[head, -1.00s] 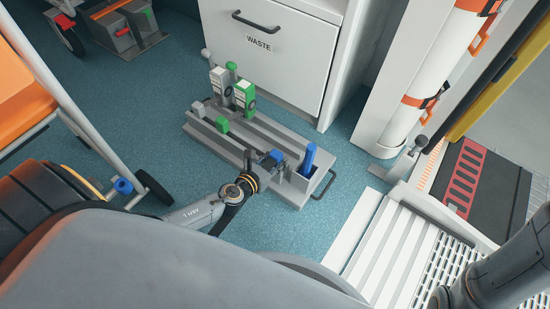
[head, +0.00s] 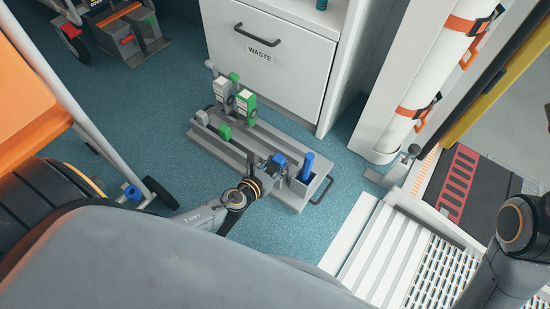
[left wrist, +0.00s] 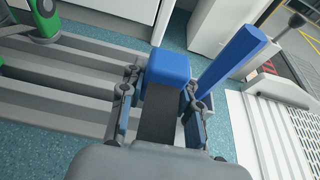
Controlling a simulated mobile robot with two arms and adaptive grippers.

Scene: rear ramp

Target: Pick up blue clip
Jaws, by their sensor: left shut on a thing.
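The blue clip (head: 279,160) is at the right part of the grey ridged rack (head: 205,138). In the left wrist view the blue clip (left wrist: 168,66) shows as a rounded blue block on a dark stem. My left gripper (head: 270,166) has its fingers on both sides of the clip and is shut on it; the fingers also show in the left wrist view (left wrist: 160,92). I cannot tell whether the clip is clear of the rack. My right gripper is out of view.
A blue rod (head: 307,165) stands in a grey holder just right of the clip. Green and grey clips (head: 244,105) stand on the rack's far left. The white waste cabinet (head: 275,75) is behind, a white ribbed ramp (head: 375,250) at right, an orange-topped cart (head: 30,115) at left.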

